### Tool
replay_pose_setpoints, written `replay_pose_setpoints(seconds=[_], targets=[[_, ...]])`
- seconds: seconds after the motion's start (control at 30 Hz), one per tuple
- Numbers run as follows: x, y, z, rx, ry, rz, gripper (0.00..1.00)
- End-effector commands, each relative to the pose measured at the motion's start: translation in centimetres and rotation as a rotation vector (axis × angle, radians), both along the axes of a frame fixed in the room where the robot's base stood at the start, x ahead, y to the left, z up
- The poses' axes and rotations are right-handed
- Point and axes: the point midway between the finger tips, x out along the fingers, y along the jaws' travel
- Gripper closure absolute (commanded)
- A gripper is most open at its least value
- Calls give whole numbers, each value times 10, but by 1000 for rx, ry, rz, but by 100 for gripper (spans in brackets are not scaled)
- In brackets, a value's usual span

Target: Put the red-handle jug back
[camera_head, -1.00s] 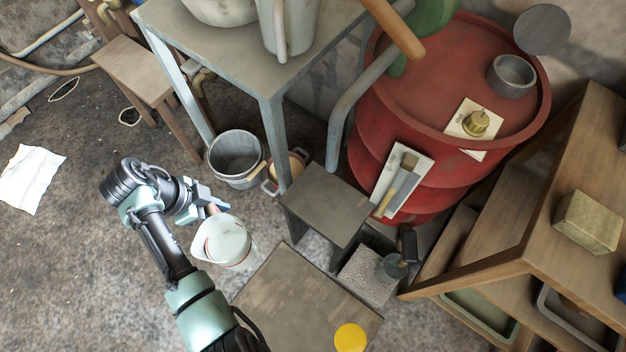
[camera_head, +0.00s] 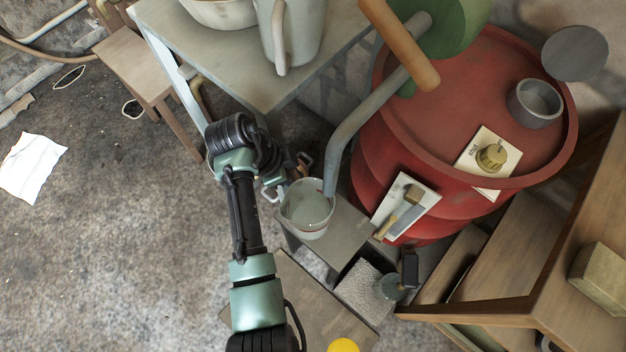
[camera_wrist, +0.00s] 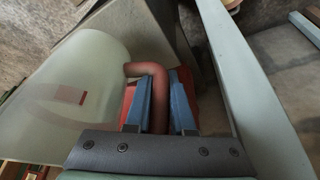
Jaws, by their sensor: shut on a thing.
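The red-handle jug (camera_head: 308,212) is a pale, translucent vessel. In the head view it is over the small grey stand (camera_head: 350,226); I cannot tell whether it touches the top. In the wrist view the jug's body (camera_wrist: 70,85) fills the left side, with a small red mark on it. My gripper (camera_wrist: 160,95) is shut on its red handle (camera_wrist: 150,70), one blue finger on each side. In the head view my gripper (camera_head: 274,188) is left of the jug and partly hidden by my arm.
A grey table (camera_head: 215,55) with a pitcher (camera_head: 290,35) stands above left. A bent grey pipe (camera_head: 350,140) rises close to the jug's right. A red barrel (camera_head: 440,120) is behind right. A lower table (camera_head: 300,300) is in front. Open floor lies left.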

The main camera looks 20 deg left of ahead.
Motion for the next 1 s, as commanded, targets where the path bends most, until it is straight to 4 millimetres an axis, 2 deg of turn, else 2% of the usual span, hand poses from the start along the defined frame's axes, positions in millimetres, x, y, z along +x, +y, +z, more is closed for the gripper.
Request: replay_pose_setpoints(seconds=[0.1,0.23,0.37,0.57,0.93,0.97,1.0], targets=[[14,-18,-1,2,-3,-4,100],[21,-27,0,1,-1,1,100],[21,-28,-9,0,1,2,100],[21,-28,-36,0,0,1,100],[21,-27,-38,1,-1,2,100],[21,-27,-38,1,-1,1,73],[21,-27,-37,1,-1,1,66]])
